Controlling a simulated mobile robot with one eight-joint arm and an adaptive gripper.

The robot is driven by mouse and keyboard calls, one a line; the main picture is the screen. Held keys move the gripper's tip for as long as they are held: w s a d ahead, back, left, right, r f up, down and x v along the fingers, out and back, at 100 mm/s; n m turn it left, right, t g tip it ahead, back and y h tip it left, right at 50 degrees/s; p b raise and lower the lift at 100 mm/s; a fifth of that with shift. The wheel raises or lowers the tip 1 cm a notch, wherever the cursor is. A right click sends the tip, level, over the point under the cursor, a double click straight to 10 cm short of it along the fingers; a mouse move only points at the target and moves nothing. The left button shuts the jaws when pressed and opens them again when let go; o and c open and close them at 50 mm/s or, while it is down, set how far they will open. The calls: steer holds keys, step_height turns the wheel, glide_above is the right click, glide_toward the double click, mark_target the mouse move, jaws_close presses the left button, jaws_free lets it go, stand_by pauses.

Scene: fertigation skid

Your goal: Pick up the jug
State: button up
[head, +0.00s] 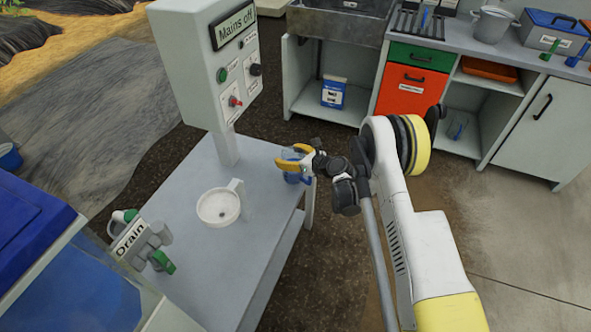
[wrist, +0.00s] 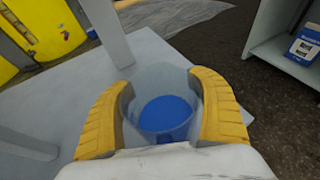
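The jug (head: 292,177) is a clear, bluish vessel at the right edge of the grey table (head: 225,262), below the control box. My gripper (head: 291,157) has its yellow fingers on either side of it, and they hide part of it in the head view. In the wrist view the jug (wrist: 163,125) is between the two fingers (wrist: 162,88), with blue at its bottom. The fingers lie very close to its walls; I cannot tell whether they press on it. The jug looks upright, and I cannot see clearly whether its base rests on the table.
A Drain valve (head: 150,245) is at the front left. A sink counter (head: 440,42) with cabinets stands beyond. Dark floor separates them.

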steer(key=c, duration=0.4)
steer(key=shift+o, duration=0.2)
steer(key=shift+r, duration=0.2)
